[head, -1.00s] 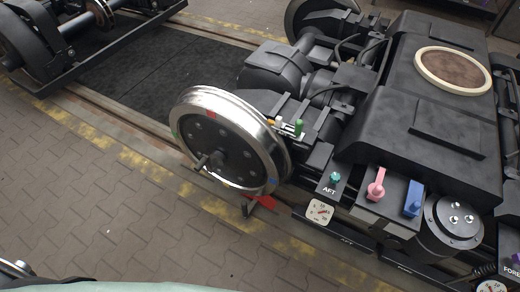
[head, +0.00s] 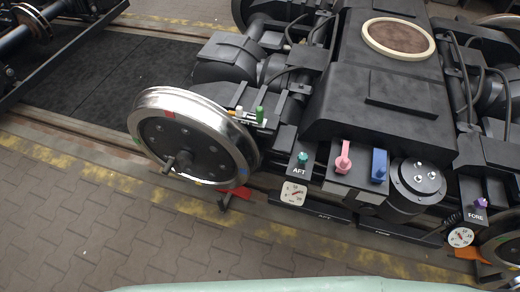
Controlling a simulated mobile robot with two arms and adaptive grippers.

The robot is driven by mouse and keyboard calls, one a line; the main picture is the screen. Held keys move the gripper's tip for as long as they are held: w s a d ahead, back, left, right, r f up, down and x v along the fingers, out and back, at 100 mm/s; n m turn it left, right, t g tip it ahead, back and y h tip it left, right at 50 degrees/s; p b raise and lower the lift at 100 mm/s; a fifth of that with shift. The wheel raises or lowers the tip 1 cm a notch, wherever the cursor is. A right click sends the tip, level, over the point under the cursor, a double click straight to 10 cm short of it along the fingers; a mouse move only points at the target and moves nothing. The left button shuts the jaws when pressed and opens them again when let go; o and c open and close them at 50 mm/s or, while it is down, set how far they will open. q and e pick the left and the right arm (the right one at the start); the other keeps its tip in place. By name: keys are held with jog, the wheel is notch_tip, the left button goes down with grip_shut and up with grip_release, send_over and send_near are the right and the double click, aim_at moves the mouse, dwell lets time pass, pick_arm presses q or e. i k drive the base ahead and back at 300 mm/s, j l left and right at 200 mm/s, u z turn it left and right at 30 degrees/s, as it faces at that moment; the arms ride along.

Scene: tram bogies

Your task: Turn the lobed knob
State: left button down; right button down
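A small teal knob (head: 303,158) with a lobed-looking outline stands on the dark plate marked AFT, above a white dial gauge (head: 293,193). A small purple knob (head: 480,203) stands on the plate marked FORE at the right, above another dial gauge (head: 461,237). Both knobs are too small to tell their lobes clearly. Neither of my grippers is in view, and nothing touches either knob.
A pink lever (head: 343,158) and a blue lever (head: 379,165) stand right of the teal knob, beside a round bolted cylinder (head: 418,180). A steel wheel (head: 195,140) with a green-handled part (head: 260,115) is at the left.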

aim_at(481, 204)
jog(key=z, duration=2.1)
